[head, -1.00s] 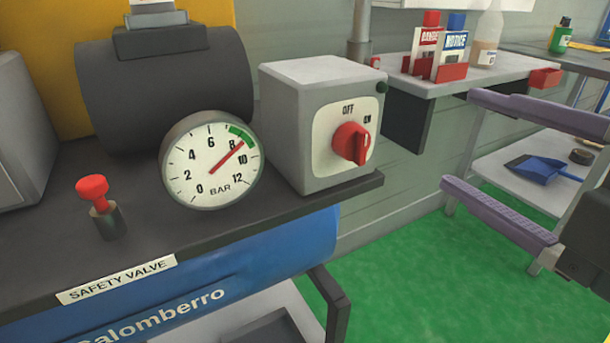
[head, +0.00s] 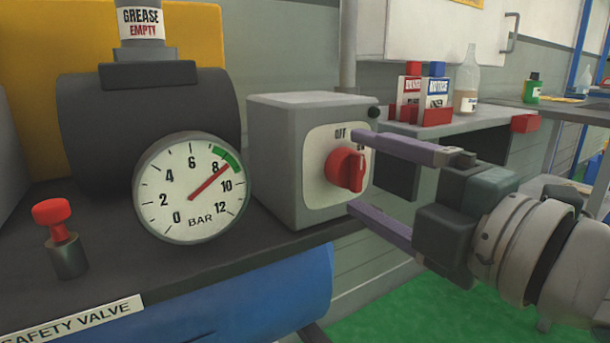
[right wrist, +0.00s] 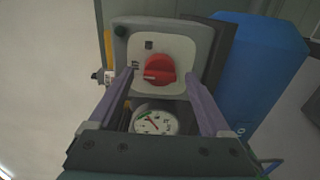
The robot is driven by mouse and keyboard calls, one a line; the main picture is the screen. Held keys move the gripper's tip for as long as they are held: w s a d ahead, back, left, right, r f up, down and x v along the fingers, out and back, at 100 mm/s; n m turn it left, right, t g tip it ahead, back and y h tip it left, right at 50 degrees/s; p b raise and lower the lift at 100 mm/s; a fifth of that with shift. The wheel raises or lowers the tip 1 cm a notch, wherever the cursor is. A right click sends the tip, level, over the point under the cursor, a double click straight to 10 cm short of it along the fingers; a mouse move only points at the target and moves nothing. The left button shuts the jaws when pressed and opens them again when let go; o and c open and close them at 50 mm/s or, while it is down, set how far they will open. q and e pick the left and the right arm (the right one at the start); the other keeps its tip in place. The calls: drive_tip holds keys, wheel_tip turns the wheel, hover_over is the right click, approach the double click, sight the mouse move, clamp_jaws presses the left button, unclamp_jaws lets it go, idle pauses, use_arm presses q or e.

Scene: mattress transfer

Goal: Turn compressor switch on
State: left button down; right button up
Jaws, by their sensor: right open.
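The compressor switch is a grey box (head: 275,165) with a cream plate and a red rotary knob (head: 345,169). OFF shows at the plate's top; my finger largely covers the ON label in the head view. The knob's pale mark lies on its right side there. My right gripper (head: 353,172) is open, with one purple finger above the knob and one below. In the right wrist view the red knob (right wrist: 160,69) lies between and just past the fingertips, with no clear contact. My left gripper is not in view.
The pressure gauge (head: 193,188) reads a little above 8 bar. A red-topped safety valve (head: 56,226) stands at the left. Behind my right gripper, a shelf (head: 480,118) holds labelled containers and a bottle (head: 467,85). Green floor lies below right.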

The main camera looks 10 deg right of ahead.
drive_tip(key=shift+w+a, duration=0.2)
drive_tip(key=shift+w, duration=0.4)
drive_tip(key=shift+c, duration=0.4)
clamp_jaws()
